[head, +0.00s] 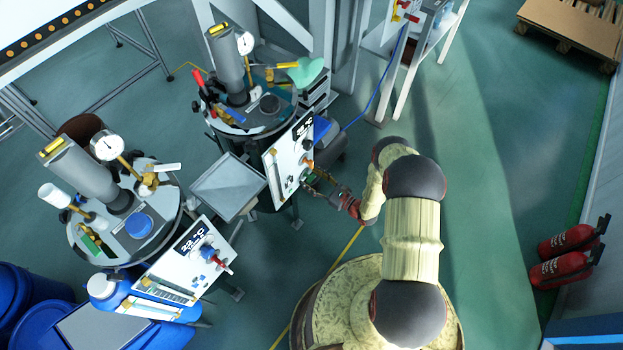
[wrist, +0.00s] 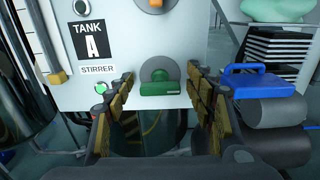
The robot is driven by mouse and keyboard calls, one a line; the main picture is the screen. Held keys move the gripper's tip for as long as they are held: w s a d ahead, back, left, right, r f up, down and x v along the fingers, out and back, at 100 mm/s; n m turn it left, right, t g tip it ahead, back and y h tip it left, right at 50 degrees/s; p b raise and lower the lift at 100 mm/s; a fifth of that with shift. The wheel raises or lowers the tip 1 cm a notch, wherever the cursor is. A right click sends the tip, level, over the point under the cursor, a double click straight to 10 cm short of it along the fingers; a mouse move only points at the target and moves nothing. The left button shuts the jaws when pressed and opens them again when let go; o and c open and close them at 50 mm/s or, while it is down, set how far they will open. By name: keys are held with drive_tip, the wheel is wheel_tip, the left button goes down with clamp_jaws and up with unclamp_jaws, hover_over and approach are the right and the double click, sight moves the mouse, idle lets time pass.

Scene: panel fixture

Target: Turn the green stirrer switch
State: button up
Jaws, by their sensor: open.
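The green stirrer switch (wrist: 160,88) is a knob with a horizontal grip on a grey round plate, low on the white Tank A panel (wrist: 120,50) in the wrist view. The word STIRRER is printed to its left, above a small green button (wrist: 100,88). My gripper (wrist: 160,92) is open, with one yellow-padded finger on each side of the switch and a gap to it on both sides. I cannot tell how far the fingertips are from the panel. In the head view my gripper (head: 318,183) is at the panel (head: 290,158), and the switch is too small to make out.
A blue-handled item (wrist: 258,82) and a grey cylinder (wrist: 268,112) are close to the right finger. A grey tray (head: 228,187) stands left of the panel. A second tank's panel (head: 190,262) is lower left.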

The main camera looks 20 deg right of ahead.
drive_tip(key=c, duration=0.3)
drive_tip(key=c, duration=0.8)
drive_tip(key=shift+c, duration=0.5)
